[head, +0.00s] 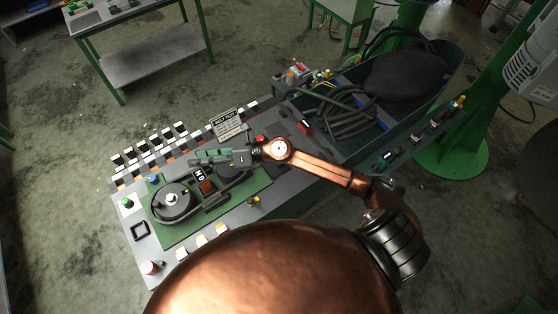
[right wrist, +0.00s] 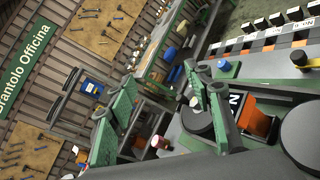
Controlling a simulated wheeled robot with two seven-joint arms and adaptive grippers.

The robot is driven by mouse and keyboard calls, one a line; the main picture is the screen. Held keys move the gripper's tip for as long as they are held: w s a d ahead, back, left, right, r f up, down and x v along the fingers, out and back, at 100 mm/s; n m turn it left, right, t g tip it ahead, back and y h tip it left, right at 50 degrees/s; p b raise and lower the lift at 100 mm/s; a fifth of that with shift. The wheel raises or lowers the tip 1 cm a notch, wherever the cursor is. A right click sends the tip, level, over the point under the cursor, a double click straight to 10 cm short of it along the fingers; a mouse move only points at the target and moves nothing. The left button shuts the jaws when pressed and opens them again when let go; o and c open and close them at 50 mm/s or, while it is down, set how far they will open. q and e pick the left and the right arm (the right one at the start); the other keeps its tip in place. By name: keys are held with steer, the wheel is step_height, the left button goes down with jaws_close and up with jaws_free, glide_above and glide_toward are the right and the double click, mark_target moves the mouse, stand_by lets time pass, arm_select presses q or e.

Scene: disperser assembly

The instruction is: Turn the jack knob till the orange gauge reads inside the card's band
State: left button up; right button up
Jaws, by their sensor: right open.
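My right gripper (head: 198,157) is open, its green fingers pointing left above the far side of the green plate (head: 178,238). In the right wrist view nothing shows between the fingers. An orange block (head: 206,187), perhaps the gauge, stands beside a black block with white lettering (head: 200,174); the orange block also shows in the right wrist view (right wrist: 258,121). I cannot pick out the jack knob with certainty. My left gripper is not in view.
A dark wheel with a silver hub (head: 172,202) sits on the plate's left; another wheel (head: 232,174) is partly under my right gripper. Black and white blocks (head: 150,144) line the far edge. A green bin (head: 438,72) with dark hoses stands at the right.

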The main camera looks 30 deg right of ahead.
steer(key=s+d+f+n+g+h, duration=0.1)
steer(key=d+f+n+g+h, duration=0.2)
steer(key=f, duration=0.3)
steer(key=s+d+f+n+g+h, duration=0.1)
steer(key=d+f+n+g+h, duration=0.1)
steer(key=f+n, duration=0.25)
steer(key=d+f+g+h, duration=0.1)
steer(key=d+f+h, duration=0.1)
steer(key=d, duration=0.5)
steer(key=d+f+n+g+h, duration=0.1)
steer(key=d+h, duration=0.3)
steer(key=d, duration=0.4)
steer(key=d+f+n+g+h, duration=0.1)
steer(key=d+f+h, duration=0.2)
steer(key=d, duration=0.5)
steer(key=shift+w+f, duration=0.15)
steer(key=shift+w, duration=0.15)
steer(key=shift+d+f+p, duration=0.2)
steer(key=shift+d+p, duration=0.1)
step_height(320, 180, down, 6)
steer(key=shift+a+p, duration=0.1)
steer(key=shift+p, duration=0.8)
steer(key=shift+f, duration=0.7)
steer(key=shift+c, duration=0.6)
